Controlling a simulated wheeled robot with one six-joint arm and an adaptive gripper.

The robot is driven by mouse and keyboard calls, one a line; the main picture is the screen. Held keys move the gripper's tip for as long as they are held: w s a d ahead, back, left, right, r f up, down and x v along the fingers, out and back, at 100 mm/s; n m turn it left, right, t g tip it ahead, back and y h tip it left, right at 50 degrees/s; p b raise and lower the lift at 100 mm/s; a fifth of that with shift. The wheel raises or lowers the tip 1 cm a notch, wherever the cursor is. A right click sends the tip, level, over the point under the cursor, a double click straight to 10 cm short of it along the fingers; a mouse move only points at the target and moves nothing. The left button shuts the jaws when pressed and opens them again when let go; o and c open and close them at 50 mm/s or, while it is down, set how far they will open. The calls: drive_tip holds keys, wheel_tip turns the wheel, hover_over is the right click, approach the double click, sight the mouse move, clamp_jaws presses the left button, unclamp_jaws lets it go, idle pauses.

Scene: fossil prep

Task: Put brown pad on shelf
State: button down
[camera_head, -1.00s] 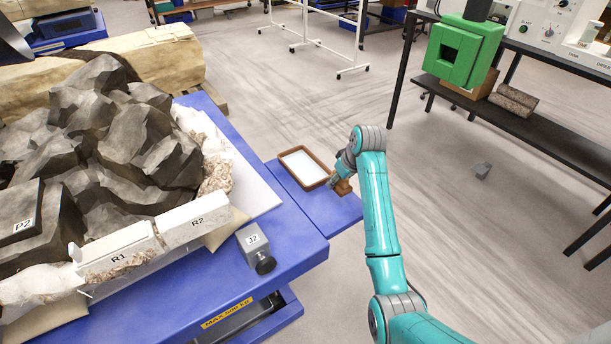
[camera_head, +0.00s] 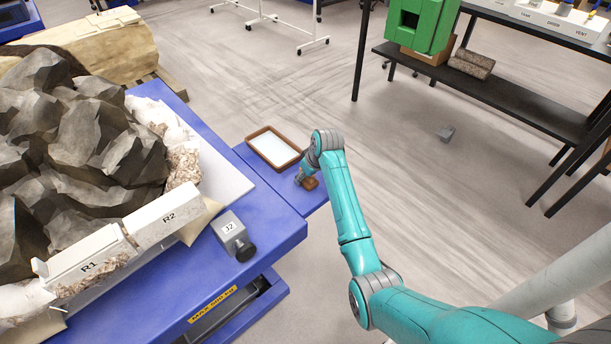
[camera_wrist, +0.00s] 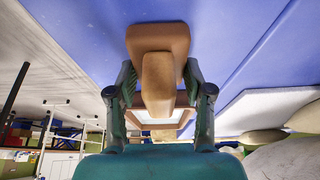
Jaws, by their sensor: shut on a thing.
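The brown pad (camera_wrist: 158,80) is a flat brown block with a raised grip-like bar, large in the wrist view. In the head view the brown pad (camera_head: 310,184) is small, at the right front part of the blue side ledge (camera_head: 308,202). My gripper (camera_head: 303,177) is shut on the pad, with a finger on each side of its bar in the wrist view (camera_wrist: 159,85). I cannot tell whether the pad touches the ledge. A black rack at the upper right has a lower shelf (camera_head: 520,98). The pad is well apart from it.
A brown-rimmed tray (camera_head: 252,137) with a white inside lies beside the pad. A green block (camera_head: 418,22) and a grey-brown roll (camera_head: 471,64) occupy the black shelf's left end; its right part is bare.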

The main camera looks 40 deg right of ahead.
drive_tip(key=shift+f, duration=0.1)
drive_tip(key=shift+c, duration=2.3)
unclamp_jaws()
drive_tip(key=v, duration=1.2)
drive_tip(key=shift+s, duration=0.15)
